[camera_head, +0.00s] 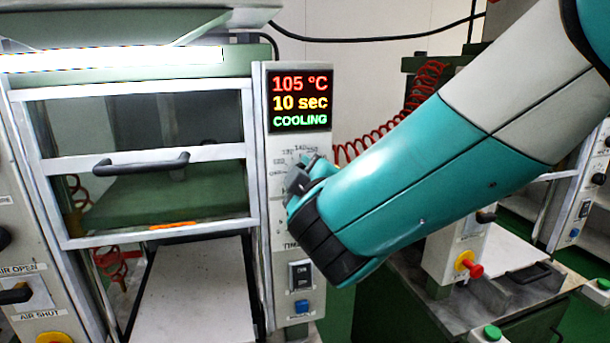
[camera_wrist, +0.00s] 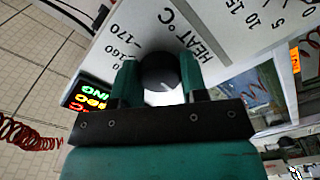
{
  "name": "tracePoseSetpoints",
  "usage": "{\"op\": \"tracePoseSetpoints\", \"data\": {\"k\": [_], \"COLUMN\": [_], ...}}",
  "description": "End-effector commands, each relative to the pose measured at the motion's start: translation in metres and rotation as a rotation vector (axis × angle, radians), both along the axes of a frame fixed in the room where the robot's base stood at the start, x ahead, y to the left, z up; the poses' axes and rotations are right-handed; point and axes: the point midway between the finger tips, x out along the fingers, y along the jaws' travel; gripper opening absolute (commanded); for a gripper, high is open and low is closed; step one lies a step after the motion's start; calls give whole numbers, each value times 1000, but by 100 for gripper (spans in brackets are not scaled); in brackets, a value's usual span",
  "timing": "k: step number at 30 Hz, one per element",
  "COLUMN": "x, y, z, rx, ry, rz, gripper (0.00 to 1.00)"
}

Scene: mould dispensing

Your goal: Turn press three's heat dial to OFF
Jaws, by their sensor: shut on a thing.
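The heat dial (camera_wrist: 157,70) is a round black knob on a pale panel, beside the printed words "HEAT °C" and the marks 160 and 170. In the wrist view my gripper (camera_wrist: 160,84) has one finger on each side of the knob and is shut on it. The knob's pointer setting cannot be read. In the head view my gripper (camera_head: 301,180) is at the control panel (camera_head: 259,150), covering the dial and part of its scale. The display (camera_head: 300,101) above it reads 105 °C, 10 sec and COOLING.
The press window with a black handle (camera_head: 140,163) is left of the panel. A switch (camera_head: 300,275) and a blue button (camera_head: 301,307) are below the dial. A red coiled hose (camera_head: 425,85) hangs behind my arm. A red knob (camera_head: 472,269) is at right.

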Motion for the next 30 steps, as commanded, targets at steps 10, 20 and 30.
{"op": "tracePoseSetpoints", "data": {"k": [10, 20, 30], "x": [1, 1, 0], "y": [-2, -2, -1], "z": [1, 2, 1], "rx": [-93, -103, -100], "ry": [-28, -32, -31], "rz": [-5, -6, -2], "gripper": [16, 16, 65]}}
